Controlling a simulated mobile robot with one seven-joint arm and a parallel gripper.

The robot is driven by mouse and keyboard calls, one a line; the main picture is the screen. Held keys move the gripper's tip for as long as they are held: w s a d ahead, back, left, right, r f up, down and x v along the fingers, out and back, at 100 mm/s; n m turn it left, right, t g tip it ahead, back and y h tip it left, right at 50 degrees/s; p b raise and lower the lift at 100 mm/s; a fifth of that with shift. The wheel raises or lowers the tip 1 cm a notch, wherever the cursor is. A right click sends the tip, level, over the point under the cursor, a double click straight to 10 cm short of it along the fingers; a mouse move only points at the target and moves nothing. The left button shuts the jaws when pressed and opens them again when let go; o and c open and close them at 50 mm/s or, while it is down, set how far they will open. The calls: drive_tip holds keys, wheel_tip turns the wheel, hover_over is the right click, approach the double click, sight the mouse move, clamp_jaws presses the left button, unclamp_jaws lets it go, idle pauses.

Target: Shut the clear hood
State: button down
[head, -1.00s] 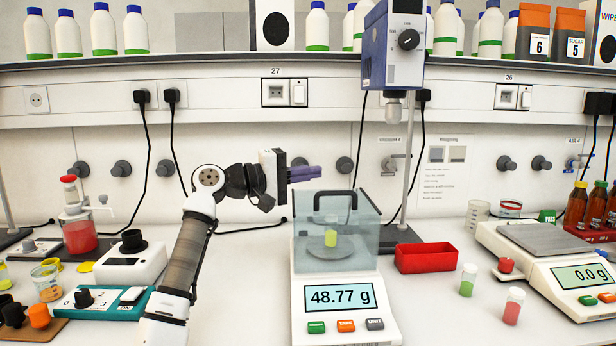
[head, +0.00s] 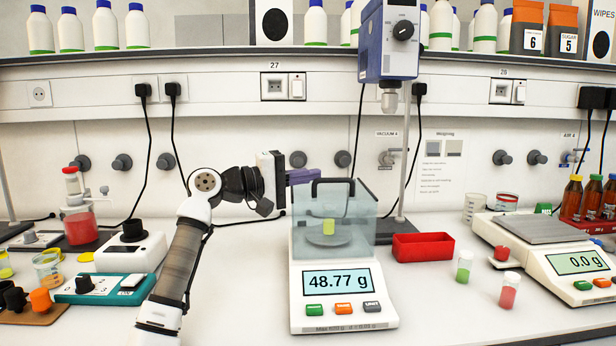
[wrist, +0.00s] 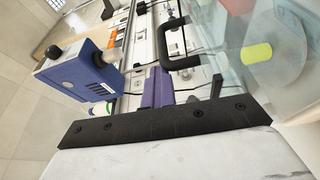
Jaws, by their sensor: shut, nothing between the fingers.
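The clear hood (head: 361,232) stands on the white balance (head: 343,313), with a black handle (head: 333,182) at its upper part. I cannot tell how far its moving panel is open. A vial of yellow-green stuff (head: 329,226) stands on the pan inside. My gripper (head: 308,176) is shut and empty, its purple fingers pointing right at the handle's height by the hood's upper left edge. The wrist view shows the fingers (wrist: 158,88) close to the handle (wrist: 176,48); contact is not clear. The hood's glass and the vial (wrist: 257,53) show at right there.
A blue stirrer (head: 388,40) hangs on a stand behind the balance to the right. A red tray (head: 422,247) lies right of the balance, with two small vials and a second balance (head: 565,262) beyond. A teal-edged device (head: 100,289) lies at left.

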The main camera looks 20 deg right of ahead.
drive_tip(key=shift+s+f, duration=0.2)
drive_tip(key=shift+f, duration=0.15)
